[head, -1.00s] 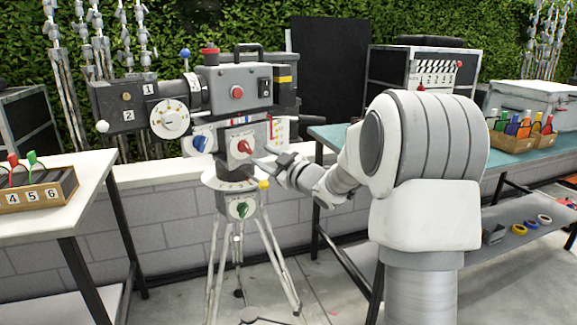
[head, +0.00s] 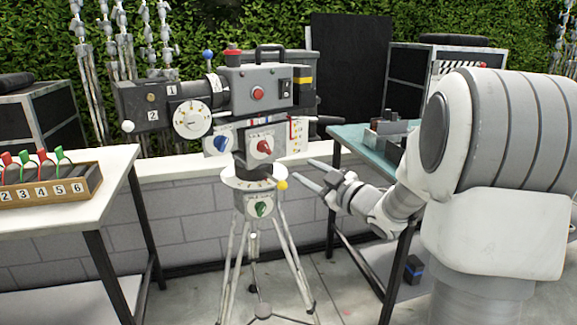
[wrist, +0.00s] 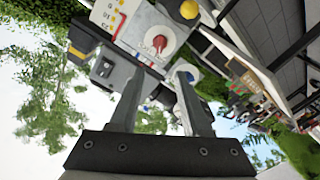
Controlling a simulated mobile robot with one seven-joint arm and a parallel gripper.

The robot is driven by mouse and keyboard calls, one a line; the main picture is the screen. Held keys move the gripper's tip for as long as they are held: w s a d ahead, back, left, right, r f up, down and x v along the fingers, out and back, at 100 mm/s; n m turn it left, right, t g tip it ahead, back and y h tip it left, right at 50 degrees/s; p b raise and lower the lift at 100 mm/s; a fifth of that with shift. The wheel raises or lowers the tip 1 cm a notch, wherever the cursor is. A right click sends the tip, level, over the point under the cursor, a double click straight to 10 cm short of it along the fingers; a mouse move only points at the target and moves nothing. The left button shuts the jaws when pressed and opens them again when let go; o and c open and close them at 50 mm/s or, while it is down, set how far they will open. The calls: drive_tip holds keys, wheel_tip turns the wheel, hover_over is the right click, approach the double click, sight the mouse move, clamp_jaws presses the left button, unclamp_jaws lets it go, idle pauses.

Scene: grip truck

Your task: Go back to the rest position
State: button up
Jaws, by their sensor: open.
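My gripper (head: 312,176) is open and empty in the head view, to the right of the camera rig and apart from it. In the wrist view its two fingers (wrist: 158,95) stand apart with nothing between them. The grey film camera (head: 255,88) stands on a tripod (head: 285,250) in the middle of the head view. Its red knob (head: 264,146) faces me and also shows beyond the fingertips in the wrist view (wrist: 159,43). A blue knob (head: 221,143), a green knob (head: 261,208) and a yellow ball (head: 282,185) are also on the rig.
A white table (head: 80,215) at left holds a numbered box (head: 45,191) with several coloured clips. A teal table (head: 350,137) is at right, partly behind my arm. A low block wall (head: 185,225) and a hedge are behind. Floor shows around the tripod legs.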

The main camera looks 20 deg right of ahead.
drive_tip(key=s+a+f+m+g+h, duration=0.1)
drive_tip(key=s+a+m+g+h, duration=0.2)
drive_tip(key=s, duration=0.8)
drive_tip(key=s+a+f+m+g+h, duration=0.1)
drive_tip(key=s+a+f+m+g, duration=0.25)
drive_tip(key=s, duration=0.75)
drive_tip(key=s+a+r+m+g+h, duration=0.1)
drive_tip(key=s+a+m+g+h, duration=0.25)
drive_tip(key=s, duration=0.75)
wheel_tip(320, 180, up, 22)
drive_tip(key=g+y+p, duration=0.1)
drive_tip(key=p, duration=2.1)
drive_tip(key=shift+w+d+f, duration=0.2)
drive_tip(key=shift+d, duration=0.15)
